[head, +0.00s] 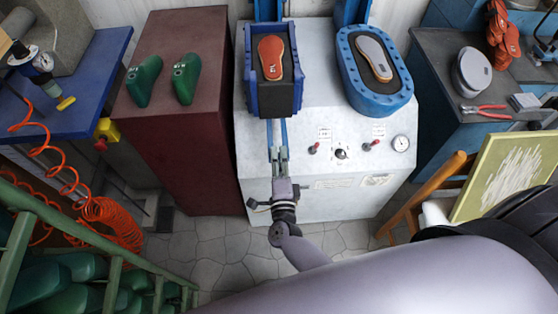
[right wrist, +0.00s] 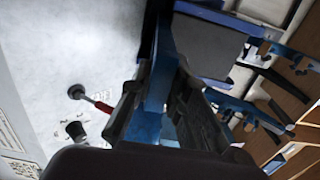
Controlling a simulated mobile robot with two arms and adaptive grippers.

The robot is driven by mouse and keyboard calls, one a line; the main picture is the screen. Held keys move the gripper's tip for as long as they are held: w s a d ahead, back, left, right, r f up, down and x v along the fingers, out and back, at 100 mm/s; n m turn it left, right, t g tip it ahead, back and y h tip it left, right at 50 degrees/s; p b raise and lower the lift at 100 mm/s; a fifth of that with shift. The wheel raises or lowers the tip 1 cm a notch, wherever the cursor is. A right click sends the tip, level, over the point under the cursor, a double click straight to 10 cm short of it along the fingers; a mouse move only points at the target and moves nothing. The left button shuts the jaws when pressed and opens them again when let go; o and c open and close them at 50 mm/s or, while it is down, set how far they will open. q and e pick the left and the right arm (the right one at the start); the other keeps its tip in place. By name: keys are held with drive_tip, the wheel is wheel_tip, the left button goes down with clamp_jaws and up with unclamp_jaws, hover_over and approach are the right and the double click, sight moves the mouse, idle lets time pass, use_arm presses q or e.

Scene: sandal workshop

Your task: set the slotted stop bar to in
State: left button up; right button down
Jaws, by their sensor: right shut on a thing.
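The slotted stop bar (head: 277,135) is a narrow blue bar with a slot along it. It comes out from under the left blue box (head: 249,96) on the white machine and points toward me. My right gripper (head: 279,160) is shut on the near part of the bar. In the right wrist view the blue bar (right wrist: 163,75) runs down between the dark fingers of the right gripper (right wrist: 160,110). The fingers hide the gripped part of the bar. My left gripper is not in view.
A maroon cabinet (head: 180,150) stands close on the left.

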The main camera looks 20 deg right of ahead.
drive_tip(key=shift+w, duration=0.1)
drive_tip(key=c, duration=2)
unclamp_jaws()
drive_tip(key=shift+o, duration=1.5)
drive_tip(key=shift+w, duration=0.15)
drive_tip(key=shift+o, duration=0.9)
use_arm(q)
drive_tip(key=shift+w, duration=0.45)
use_arm(e)
drive_tip(key=v, duration=1.2)
